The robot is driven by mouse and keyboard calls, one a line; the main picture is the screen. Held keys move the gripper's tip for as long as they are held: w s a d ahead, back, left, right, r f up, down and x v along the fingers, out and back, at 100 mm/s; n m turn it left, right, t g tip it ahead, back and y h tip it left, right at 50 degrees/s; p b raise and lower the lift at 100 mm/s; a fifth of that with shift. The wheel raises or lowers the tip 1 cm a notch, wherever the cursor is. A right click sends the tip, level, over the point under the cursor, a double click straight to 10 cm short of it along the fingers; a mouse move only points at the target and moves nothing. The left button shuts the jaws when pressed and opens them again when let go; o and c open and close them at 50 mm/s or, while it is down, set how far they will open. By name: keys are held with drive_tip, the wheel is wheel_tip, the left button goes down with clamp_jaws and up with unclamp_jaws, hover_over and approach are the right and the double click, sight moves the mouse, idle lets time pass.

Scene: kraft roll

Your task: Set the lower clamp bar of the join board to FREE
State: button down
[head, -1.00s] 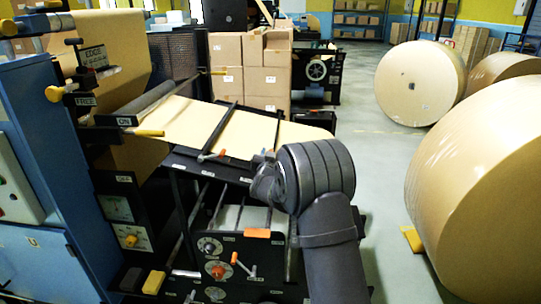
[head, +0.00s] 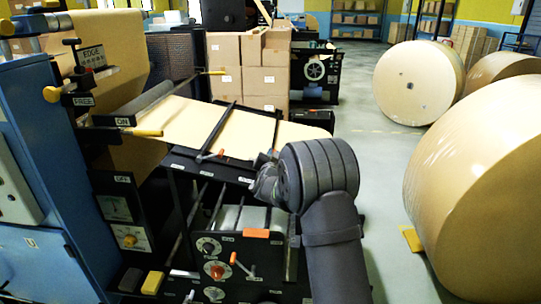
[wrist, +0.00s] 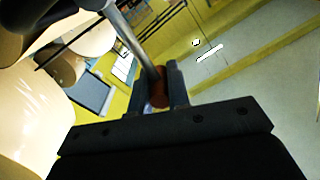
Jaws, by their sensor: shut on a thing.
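The join board (head: 187,160) is the tilted black board under the kraft web. My gripper (wrist: 158,92) is shut on the reddish-brown knob of a grey lever (wrist: 138,45), which runs up and left in the wrist view. In the head view my arm hides the fingers and this knob. I cannot read the clamp's setting label.
A lower black panel (head: 225,248) with dials and an orange-handled crank (head: 240,262) stands below the board. Stacked cartons (head: 262,70) are behind.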

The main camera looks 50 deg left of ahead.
drive_tip(key=shift+w+d+f, duration=0.2)
drive_tip(key=shift+w+d, duration=0.3)
drive_tip(key=shift+d, duration=0.05)
drive_tip(key=w+d+f+m, duration=0.3)
drive_tip(key=f+m, duration=0.2)
drive_tip(key=m, duration=0.4)
drive_tip(key=shift+w+d+f, duration=0.35)
drive_tip(key=shift+f, duration=0.1)
drive_tip(key=c, duration=1.3)
unclamp_jaws()
drive_tip(key=shift+c, duration=0.2)
